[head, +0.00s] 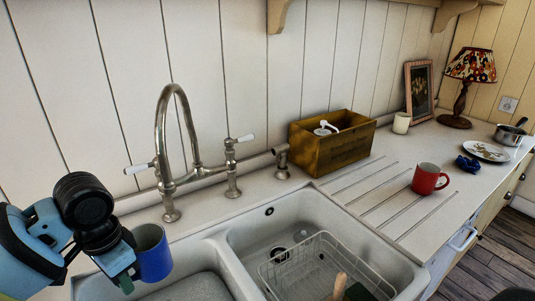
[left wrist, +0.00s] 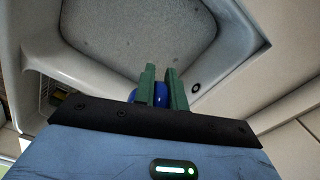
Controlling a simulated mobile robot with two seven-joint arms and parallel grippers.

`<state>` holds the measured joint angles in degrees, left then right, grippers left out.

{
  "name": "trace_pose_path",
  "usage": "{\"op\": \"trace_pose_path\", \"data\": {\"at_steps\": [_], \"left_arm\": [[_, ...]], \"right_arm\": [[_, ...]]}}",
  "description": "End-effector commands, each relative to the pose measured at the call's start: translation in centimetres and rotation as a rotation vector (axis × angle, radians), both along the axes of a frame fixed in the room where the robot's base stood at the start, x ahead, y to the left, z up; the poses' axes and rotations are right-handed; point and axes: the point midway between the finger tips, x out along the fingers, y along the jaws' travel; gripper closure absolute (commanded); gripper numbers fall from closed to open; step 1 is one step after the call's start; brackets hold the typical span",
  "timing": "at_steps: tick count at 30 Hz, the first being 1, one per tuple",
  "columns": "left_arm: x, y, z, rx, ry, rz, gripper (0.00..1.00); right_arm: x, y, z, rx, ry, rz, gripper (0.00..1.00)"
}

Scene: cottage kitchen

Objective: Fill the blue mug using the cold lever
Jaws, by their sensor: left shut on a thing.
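The blue mug (head: 154,258) is held by my left gripper (head: 130,270) at the lower left of the head view, over the left sink basin. In the left wrist view the blue mug (left wrist: 161,96) shows between the green fingers of the gripper (left wrist: 162,88), which are shut on it. The mug looks roughly upright, and what is inside it is too dark to tell. The tap (head: 175,150) has a tall curved spout and two white-tipped levers, a left lever (head: 138,168) and a right lever (head: 245,138). Which one is cold is not readable. My right gripper is not clearly visible.
The right basin (head: 235,240) holds a wire rack (head: 325,262). A red mug (head: 428,179) stands on the grooved drainer. A wooden box (head: 333,143), a cream cup (head: 401,123) and a lamp (head: 472,66) stand along the wall.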

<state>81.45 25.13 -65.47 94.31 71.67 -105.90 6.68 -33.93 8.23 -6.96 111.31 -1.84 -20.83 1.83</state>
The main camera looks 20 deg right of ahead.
Motion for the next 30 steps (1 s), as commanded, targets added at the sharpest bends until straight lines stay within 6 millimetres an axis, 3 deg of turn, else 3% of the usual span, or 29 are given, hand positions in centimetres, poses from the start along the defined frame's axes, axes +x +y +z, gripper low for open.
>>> {"op": "trace_pose_path", "data": {"at_steps": [5, 14, 30], "left_arm": [[0.0, 0.0, 0.2, -0.002, -0.003, 0.000, 1.00], [0.1, 0.0, 0.7, -0.002, -0.004, 0.000, 1.00], [0.0, 0.0, 5.9, -0.003, -0.003, 0.000, 1.00]], "right_arm": [[-0.5, 2.2, 0.9, 0.050, -0.008, 0.007, 1.00], [-0.5, 2.5, 1.0, 0.056, -0.010, 0.008, 1.00], [-0.5, 2.5, 1.0, 0.055, -0.009, 0.008, 1.00]]}}
